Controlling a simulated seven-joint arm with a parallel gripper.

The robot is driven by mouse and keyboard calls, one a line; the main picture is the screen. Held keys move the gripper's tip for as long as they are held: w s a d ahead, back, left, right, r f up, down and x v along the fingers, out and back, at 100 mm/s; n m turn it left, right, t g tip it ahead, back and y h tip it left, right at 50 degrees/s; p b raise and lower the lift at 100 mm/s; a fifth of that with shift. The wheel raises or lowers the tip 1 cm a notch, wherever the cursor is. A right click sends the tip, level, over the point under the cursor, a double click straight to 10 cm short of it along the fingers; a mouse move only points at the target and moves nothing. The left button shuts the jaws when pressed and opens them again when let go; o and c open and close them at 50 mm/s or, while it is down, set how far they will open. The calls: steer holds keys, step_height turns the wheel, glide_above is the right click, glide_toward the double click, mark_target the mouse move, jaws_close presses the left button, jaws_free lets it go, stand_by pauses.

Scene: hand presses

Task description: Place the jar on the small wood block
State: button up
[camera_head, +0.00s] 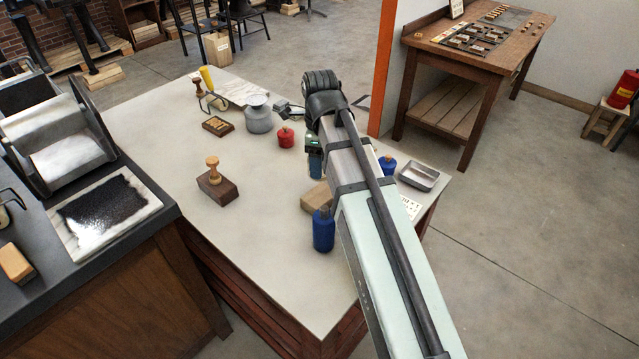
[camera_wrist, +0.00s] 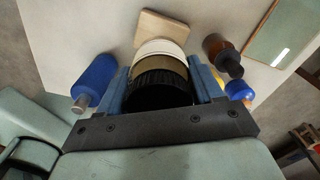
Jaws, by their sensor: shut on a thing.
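My gripper (camera_wrist: 160,66) is shut on the jar (camera_wrist: 160,72), with one blue finger on each side of it. In the wrist view the jar shows a black ribbed lid, a gold-brown band and a white part. The small wood block (camera_wrist: 168,26) lies just beyond the jar, partly hidden by it. In the head view the block (camera_head: 316,196) sits on the pale table, partly covered by my arm. My gripper (camera_head: 315,163) is behind and above the block there, and the jar is mostly hidden. I cannot tell the gap between jar and block.
A blue bottle (camera_head: 323,230) stands close in front of the block. Another blue container (camera_head: 388,165) and a metal tray (camera_head: 419,175) are to the right. A brown bottle (camera_wrist: 220,48) shows in the wrist view. A red container (camera_head: 286,137) stands farther back. The table's left middle holds a stamp (camera_head: 216,188).

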steer(key=shift+f, duration=3.65)
steer(key=shift+f, duration=0.2)
steer(key=o, duration=1.2)
steer(key=shift+o, duration=0.2)
steer(key=shift+r, duration=0.15)
step_height(320, 180, up, 12)
steer(key=shift+r, duration=0.1)
